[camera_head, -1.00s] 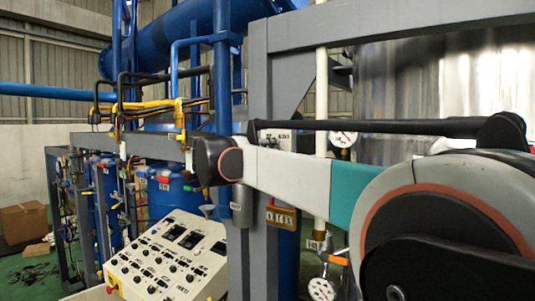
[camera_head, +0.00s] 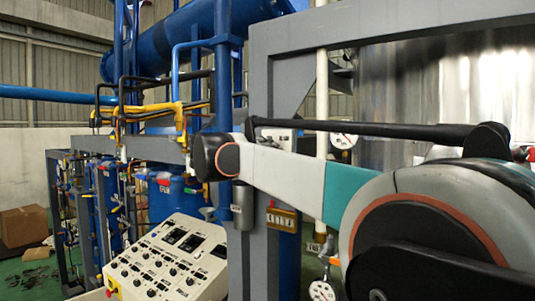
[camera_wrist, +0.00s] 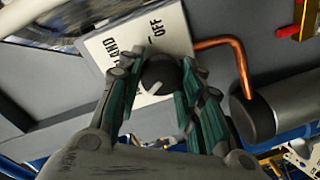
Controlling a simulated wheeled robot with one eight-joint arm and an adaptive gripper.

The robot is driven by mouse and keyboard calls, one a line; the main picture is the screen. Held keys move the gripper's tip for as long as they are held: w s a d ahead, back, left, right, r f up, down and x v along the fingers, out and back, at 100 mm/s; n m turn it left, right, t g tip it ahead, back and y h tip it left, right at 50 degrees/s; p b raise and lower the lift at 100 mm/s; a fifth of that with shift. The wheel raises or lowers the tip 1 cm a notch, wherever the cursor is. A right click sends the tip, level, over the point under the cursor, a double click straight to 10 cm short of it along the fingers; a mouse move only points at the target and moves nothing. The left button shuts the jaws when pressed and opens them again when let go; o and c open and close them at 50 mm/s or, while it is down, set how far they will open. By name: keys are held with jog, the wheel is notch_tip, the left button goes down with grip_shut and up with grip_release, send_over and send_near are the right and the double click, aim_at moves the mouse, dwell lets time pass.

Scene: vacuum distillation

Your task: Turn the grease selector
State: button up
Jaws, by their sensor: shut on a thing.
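In the wrist view, the selector is a round black knob (camera_wrist: 161,73) with a white pointer line. It sits on a white plate (camera_wrist: 113,44) lettered "HAND" and "OFF". My gripper (camera_wrist: 160,72) has its dark green fingers on both sides of the knob and is shut on it. The pointer slants across the picture, and I cannot tell which mark it points to. In the head view my arm crosses the right half, and neither the knob nor the gripper can be made out.
In the wrist view, a copper pipe (camera_wrist: 237,62) bends close to the right finger, above a dark cylinder (camera_wrist: 257,112). In the head view, a sloping control panel (camera_head: 165,262) stands at the lower left beside grey uprights. A pressure gauge (camera_head: 322,291) is at the bottom right.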

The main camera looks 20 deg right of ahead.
dwell(0.3)
jog(key=o, duration=1.1)
jog(key=shift+c, duration=0.2)
jog(key=v, duration=0.7)
jog(key=shift+s+a, duration=0.15)
jog(key=shift+a, duration=0.15)
